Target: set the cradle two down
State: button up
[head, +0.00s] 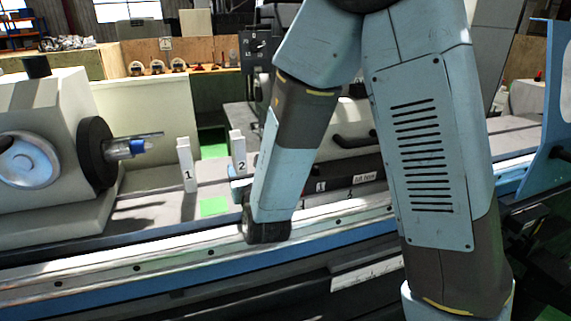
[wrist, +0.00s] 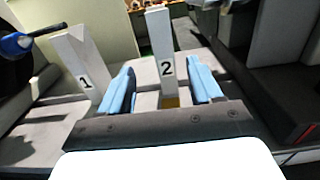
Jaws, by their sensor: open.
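Cradle two (head: 238,150) is a pale upright block marked "2". It also shows in the wrist view (wrist: 162,50), standing upright between the two blue fingers of my gripper (wrist: 163,86). The fingers are spread, with a visible gap on each side of the block. In the head view my gripper (head: 239,186) is low over the machine table, at the foot of cradle two, and hides that foot. Cradle one (head: 186,165), a similar block marked "1", stands to the left, and in the wrist view too (wrist: 83,70).
A bright green square (head: 213,206) lies on the table between the cradles, towards the front rail. The grinder's headstock (head: 60,140) with a dark round chuck and a blue-tipped part is at left. A dark block with labels (head: 345,184) is right of my gripper.

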jog(key=d+r+m+g+h, duration=0.2)
jog(key=d+r+m+h, duration=0.45)
jog(key=d, duration=0.65)
jog(key=d+r+m+g+h, duration=0.2)
jog(key=d+r+m+h, duration=0.1)
jog(key=d+m+h, duration=0.8)
jog(key=s+d+m+g+y, duration=0.5)
jog(key=s+d+m+g, duration=0.5)
jog(key=s+d+m, duration=0.55)
jog(key=s+a+r+m+t+y, duration=0.2)
jog(key=s+a+r+m+y, duration=0.1)
jog(key=s+a+m+y, duration=0.3)
jog(key=a+y, duration=0.1)
jog(key=a, duration=0.1)
jog(key=shift+s+a+r, duration=0.3)
jog(key=shift+a, duration=0.05)
jog(key=shift+y, duration=0.25)
jog(key=shift+c, duration=0.4)
